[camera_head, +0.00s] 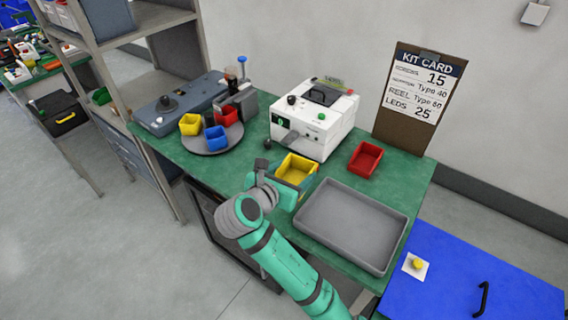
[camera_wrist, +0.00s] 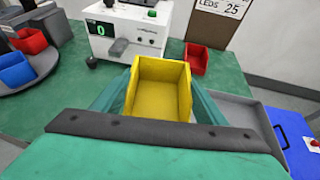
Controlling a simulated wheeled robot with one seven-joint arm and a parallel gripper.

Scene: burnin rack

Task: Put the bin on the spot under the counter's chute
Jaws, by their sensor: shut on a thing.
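My gripper (camera_head: 277,180) is shut on a yellow bin (camera_head: 297,169), with a finger on each side of it. In the wrist view the yellow bin (camera_wrist: 160,88) is upright and looks empty, between the two green fingers. The white counter (camera_head: 313,122) stands just behind the bin, with a green 0 on its display in the wrist view (camera_wrist: 105,30). Whether the bin touches the table I cannot tell.
A red bin (camera_head: 366,158) stands right of the counter, and a grey tray (camera_head: 350,226) lies in front of it. A round turntable (camera_head: 212,141) with yellow, blue and red bins is at the left. A kit card (camera_head: 418,95) leans against the wall.

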